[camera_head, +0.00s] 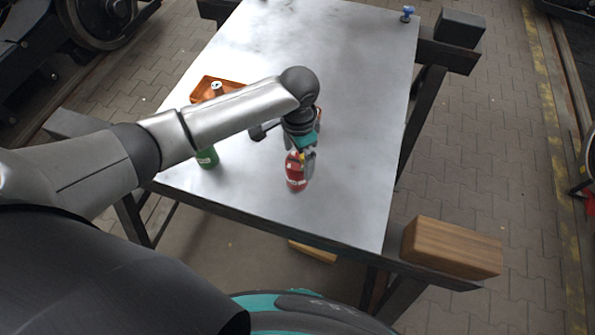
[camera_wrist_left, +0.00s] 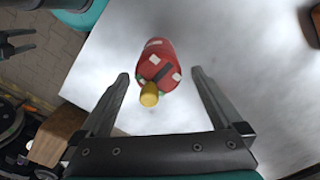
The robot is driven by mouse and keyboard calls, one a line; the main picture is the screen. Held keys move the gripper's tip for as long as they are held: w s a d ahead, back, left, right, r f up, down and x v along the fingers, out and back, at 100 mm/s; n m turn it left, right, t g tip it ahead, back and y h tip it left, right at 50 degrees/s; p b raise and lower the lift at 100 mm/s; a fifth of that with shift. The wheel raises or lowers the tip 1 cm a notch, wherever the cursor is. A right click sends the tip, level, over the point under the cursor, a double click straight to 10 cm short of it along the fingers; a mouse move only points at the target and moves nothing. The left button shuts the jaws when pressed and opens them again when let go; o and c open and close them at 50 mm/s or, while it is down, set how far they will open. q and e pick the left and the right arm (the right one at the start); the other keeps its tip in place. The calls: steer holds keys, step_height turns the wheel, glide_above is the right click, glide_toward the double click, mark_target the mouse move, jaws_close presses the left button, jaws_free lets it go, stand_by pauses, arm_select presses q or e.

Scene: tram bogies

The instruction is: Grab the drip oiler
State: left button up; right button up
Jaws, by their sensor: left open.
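A red, rounded bottle-like thing with white and dark patches and a yellow tip, which I take for the drip oiler (camera_head: 295,180), stands near the front edge of the metal table. In the left wrist view the drip oiler (camera_wrist_left: 167,60) shows between the fingers, its yellow tip towards the camera. My left gripper (camera_head: 302,155) is open just above it and partly hides it in the head view. In the left wrist view the left gripper (camera_wrist_left: 160,76) has one finger on each side, with gaps showing. What seems to be my right gripper (camera_wrist_left: 16,42) shows small at the upper left.
On the table (camera_head: 350,190), a green can (camera_head: 207,157) stands to the left, partly behind my arm. An orange-brown tray (camera_head: 203,88) lies further back. A small blue thing (camera_head: 407,13) is at the far right corner. A wooden block (camera_head: 450,247) sits at the right front. The table's right side is clear.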

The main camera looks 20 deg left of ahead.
arm_select(q)
step_height(320, 180, down, 5)
steer(key=shift+s+f+b, duration=0.15)
steer(key=shift+b, duration=0.4)
steer(key=c, duration=1.5)
steer(key=shift+o, duration=0.2)
